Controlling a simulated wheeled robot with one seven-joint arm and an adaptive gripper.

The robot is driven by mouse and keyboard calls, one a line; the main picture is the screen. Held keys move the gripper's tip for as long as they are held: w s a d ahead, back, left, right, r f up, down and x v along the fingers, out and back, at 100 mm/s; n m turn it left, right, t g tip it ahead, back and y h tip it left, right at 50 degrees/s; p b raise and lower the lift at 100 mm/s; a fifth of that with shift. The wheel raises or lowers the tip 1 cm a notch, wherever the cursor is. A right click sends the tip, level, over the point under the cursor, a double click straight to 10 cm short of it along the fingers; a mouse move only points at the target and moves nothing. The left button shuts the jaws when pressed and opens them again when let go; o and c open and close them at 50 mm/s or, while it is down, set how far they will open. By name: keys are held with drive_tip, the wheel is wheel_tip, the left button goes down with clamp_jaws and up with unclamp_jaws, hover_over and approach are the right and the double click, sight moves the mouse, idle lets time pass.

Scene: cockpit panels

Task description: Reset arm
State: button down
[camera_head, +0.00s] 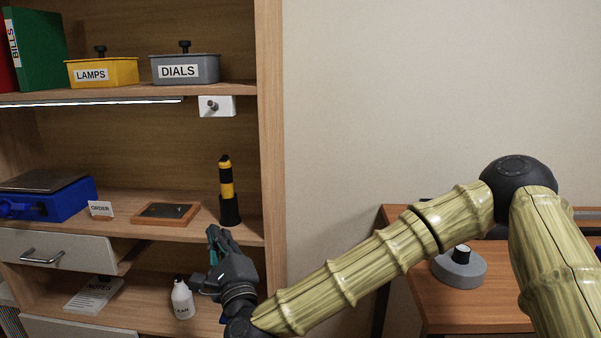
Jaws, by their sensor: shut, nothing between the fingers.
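My arm (370,262) reaches from the right edge down to the lower middle of the head view, with its elbow bent high at the right. My gripper (213,236) is at the lower left, in front of the shelf unit, its fingers pointing up and to the left. It is shut and holds nothing. The fingertips appear just below the black and yellow striped stick in its dark holder (229,209); I cannot tell the gap in depth.
The wooden shelf unit (269,120) holds a yellow LAMPS box (103,74), a grey DIALS box (185,70), a blue scale (47,198) and a white bottle (182,299) close to my gripper. A wooden desk (470,305) with a grey round object (460,270) stands behind my arm.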

drive_tip(key=s+d+f+n+g, duration=0.2)
drive_tip(key=s+f+n+g, duration=0.15)
drive_tip(key=f, duration=0.85)
drive_tip(key=s+d+f+n+g, duration=0.1)
drive_tip(key=s+f+n+g, duration=0.3)
drive_tip(key=f, duration=0.8)
drive_tip(key=s+d+f+n+g+h, duration=0.1)
drive_tip(key=s+d+f+n+g, duration=0.2)
drive_tip(key=f, duration=0.5)
drive_tip(key=s+d+f+n+h, duration=0.2)
drive_tip(key=s+d+f, duration=0.1)
drive_tip(key=d+f, duration=0.4)
drive_tip(key=s+d+f+n+g+h, duration=0.3)
drive_tip(key=s+d+f+n+g, duration=0.2)
drive_tip(key=s+d+f, duration=0.9)
drive_tip(key=s+d+f+n+g+h, duration=0.15)
drive_tip(key=s+d, duration=0.25)
drive_tip(key=d, duration=0.4)
drive_tip(key=s+d+n+g+h, duration=0.1)
drive_tip(key=s+d+g+h, duration=0.1)
drive_tip(key=s+d, duration=0.4)
wheel_tip(320, 180, up, 16)
drive_tip(key=w+d+p, duration=0.1)
drive_tip(key=p, duration=1.5)
drive_tip(key=shift+w, duration=0.15)
